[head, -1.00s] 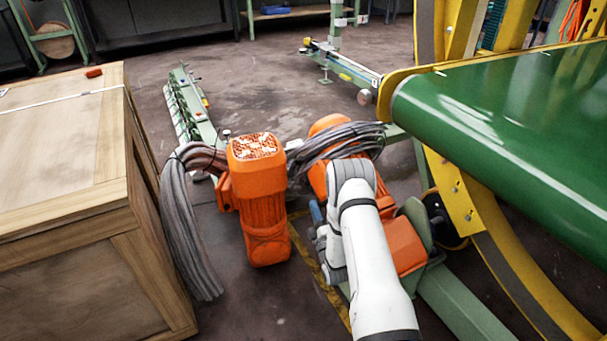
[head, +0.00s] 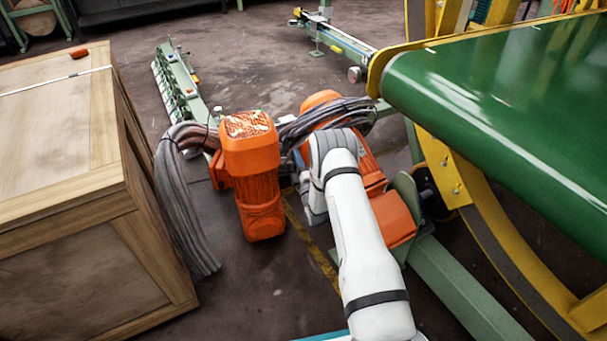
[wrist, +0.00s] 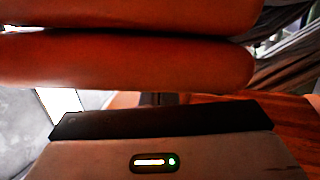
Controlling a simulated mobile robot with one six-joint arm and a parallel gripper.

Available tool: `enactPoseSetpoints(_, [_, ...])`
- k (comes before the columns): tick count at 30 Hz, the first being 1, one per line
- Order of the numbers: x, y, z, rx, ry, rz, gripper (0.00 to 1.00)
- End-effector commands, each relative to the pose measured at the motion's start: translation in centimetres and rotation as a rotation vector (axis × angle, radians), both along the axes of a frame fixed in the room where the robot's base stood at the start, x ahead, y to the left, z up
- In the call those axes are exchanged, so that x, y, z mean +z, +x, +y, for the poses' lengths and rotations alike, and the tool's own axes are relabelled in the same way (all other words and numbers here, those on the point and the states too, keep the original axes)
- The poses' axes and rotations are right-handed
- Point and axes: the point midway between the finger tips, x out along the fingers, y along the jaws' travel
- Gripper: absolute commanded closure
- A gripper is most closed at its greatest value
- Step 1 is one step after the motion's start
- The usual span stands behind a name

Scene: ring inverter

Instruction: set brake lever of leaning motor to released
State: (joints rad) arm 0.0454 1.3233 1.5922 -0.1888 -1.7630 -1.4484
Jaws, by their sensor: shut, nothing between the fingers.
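A tilted orange motor (head: 396,218) lies behind my white arm, against the green frame, with grey cables over its upper end. A second orange motor (head: 255,180) stands to its left, a little tilted. I cannot make out a brake lever in either view. In the head view my arm hides my gripper, low between the two motors. In the wrist view my gripper (wrist: 156,99) is shut and empty, its fingers mostly hidden behind its dark front edge. Rounded orange ribs (wrist: 130,60) of a motor housing fill the top, very close; I cannot tell whether they touch.
A wooden crate (head: 60,140) stands at the left, with grey cables (head: 185,200) hanging beside it. A green conveyor belt (head: 500,90) with a yellow frame (head: 470,195) closes off the right. Green beams (head: 465,300) run along the floor. Open floor (head: 260,65) lies beyond the motors.

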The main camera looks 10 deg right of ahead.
Motion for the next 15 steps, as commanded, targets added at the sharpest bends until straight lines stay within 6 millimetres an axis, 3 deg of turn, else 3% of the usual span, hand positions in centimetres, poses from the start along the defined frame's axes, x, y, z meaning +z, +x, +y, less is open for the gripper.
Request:
enactPoseSetpoints(6, [1.0,2.5,0.3,-0.001,0.001,-0.001,1.0])
enactPoseSetpoints(15, [1.4,3.2,0.4,-0.002,0.001,0.001,1.0])
